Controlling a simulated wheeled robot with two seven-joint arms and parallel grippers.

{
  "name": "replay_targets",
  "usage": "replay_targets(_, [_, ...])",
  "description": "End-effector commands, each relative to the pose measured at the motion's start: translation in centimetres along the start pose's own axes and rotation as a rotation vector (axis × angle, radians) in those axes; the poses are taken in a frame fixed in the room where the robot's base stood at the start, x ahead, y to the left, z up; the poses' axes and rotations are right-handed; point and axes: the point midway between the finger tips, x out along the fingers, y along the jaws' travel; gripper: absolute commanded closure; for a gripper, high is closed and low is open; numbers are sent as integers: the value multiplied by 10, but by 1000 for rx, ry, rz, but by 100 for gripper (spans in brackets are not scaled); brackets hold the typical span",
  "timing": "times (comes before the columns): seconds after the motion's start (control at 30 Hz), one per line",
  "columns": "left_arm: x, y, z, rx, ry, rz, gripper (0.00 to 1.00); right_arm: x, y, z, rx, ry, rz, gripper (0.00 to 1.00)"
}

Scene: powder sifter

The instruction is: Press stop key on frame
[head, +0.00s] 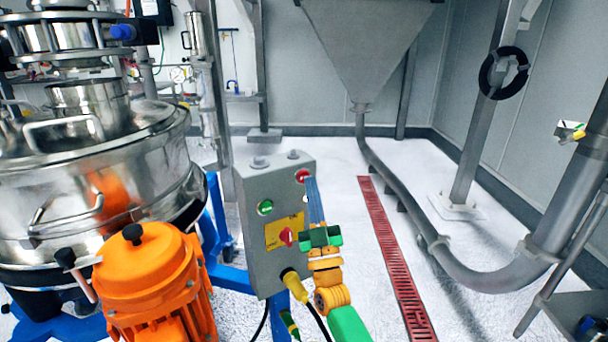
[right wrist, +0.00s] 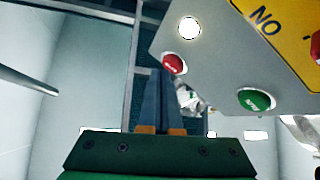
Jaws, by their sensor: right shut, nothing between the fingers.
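The grey control box (head: 262,180) stands on the frame in the middle of the head view. Its face has a red stop key (head: 302,175) at the upper right, a green key (head: 265,207) at the left and a yellow plate (head: 276,235) with a red rotary switch (head: 287,237). My right gripper (head: 310,181) is shut and empty, its blue-grey fingertips close beside the red key. In the right wrist view the red key (right wrist: 175,64) lies just right of the fingertips (right wrist: 160,73); contact cannot be told. The green key (right wrist: 256,99) is farther right. My left gripper is not in view.
An orange motor (head: 150,275) and a steel sifter (head: 90,170) stand left of the box. A yellow cable plug (head: 295,284) sticks out below the box. A red floor grate (head: 395,255) and bent grey pipe (head: 420,225) lie right, with free floor between.

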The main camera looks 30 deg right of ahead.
Motion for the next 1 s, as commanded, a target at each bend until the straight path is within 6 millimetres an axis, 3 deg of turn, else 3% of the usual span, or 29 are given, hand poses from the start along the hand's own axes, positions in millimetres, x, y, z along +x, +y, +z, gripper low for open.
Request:
replay_targets(0.47, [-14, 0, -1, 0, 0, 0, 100, -6, 7, -8, 0, 0, 0, 100])
replay_targets(0.8, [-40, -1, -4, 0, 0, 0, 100, -30, 24, -26, 1, -1, 0, 100])
replay_targets(1.0, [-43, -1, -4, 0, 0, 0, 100, -39, 29, -30, 1, 1, 1, 100])
